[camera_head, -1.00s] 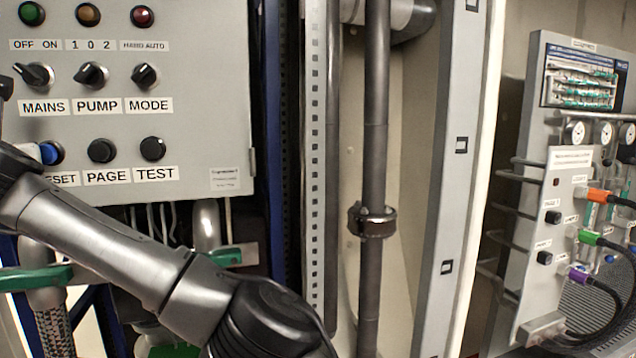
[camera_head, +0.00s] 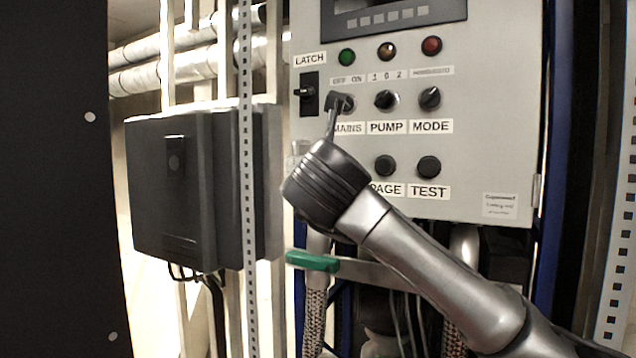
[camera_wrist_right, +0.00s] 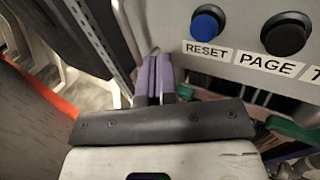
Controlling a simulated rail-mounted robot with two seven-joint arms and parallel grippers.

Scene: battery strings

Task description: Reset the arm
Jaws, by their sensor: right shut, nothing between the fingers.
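The grey control panel (camera_head: 480,110) fills the right half of the head view. My right arm comes in from the lower right, and its wrist covers the RESET button there. My left gripper is not in view.
A dark box (camera_head: 185,195) stands left of the panel. A green lever handle (camera_head: 312,261) is below my wrist.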

